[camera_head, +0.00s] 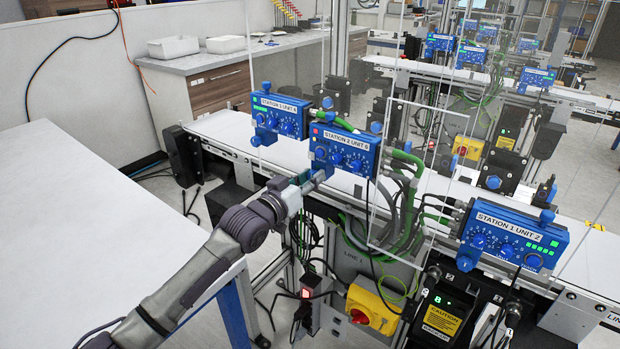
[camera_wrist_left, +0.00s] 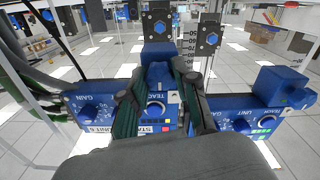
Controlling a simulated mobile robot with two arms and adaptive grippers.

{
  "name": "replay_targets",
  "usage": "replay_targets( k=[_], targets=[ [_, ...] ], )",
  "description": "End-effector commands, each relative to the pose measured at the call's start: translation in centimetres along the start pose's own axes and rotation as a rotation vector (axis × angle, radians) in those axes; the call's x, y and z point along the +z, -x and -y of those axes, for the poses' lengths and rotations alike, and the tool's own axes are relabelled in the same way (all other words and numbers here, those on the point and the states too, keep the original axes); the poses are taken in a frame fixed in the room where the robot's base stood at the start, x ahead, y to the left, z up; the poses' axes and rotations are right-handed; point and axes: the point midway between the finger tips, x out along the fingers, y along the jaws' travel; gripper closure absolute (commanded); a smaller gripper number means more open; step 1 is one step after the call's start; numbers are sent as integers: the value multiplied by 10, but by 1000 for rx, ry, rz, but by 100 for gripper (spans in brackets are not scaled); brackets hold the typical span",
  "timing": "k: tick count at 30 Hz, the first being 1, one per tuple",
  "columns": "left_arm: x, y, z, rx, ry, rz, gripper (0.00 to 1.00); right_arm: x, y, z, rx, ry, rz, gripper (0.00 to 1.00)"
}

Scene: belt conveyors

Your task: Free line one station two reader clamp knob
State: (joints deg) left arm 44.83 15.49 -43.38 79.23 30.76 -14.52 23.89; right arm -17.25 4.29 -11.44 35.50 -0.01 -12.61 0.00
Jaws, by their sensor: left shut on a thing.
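The blue station 2 reader box (camera_head: 343,150), labelled STATION 2 UNIT 6, sits at the near edge of the closest conveyor, with a red light at its upper left. My left gripper (camera_head: 316,182) reaches its lower left side from below left. In the left wrist view, the gripper's two dark fingers (camera_wrist_left: 160,88) are shut on a blue clamp knob (camera_wrist_left: 158,75) in front of the reader's face. In the head view the gripper hides this knob. My right gripper is not in view.
Green cables (camera_head: 405,200) and a clear panel (camera_head: 400,175) are right of the gripper. A white table (camera_head: 80,220) fills the left.

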Motion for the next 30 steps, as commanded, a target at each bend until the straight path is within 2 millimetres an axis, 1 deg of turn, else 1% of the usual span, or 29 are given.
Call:
replay_targets(
  k=[8, 14, 20, 30],
  targets=[
    [0, 0, 0, 0, 20, 0, 100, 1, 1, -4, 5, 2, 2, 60],
    [0, 0, 0, 0, 102, 1, 100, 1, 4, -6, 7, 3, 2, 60],
    [-1, 0, 0, 0, 258, 0, 100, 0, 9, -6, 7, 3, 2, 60],
    [0, 0, 1, 0, 581, 0, 100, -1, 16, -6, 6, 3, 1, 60]
  ],
)
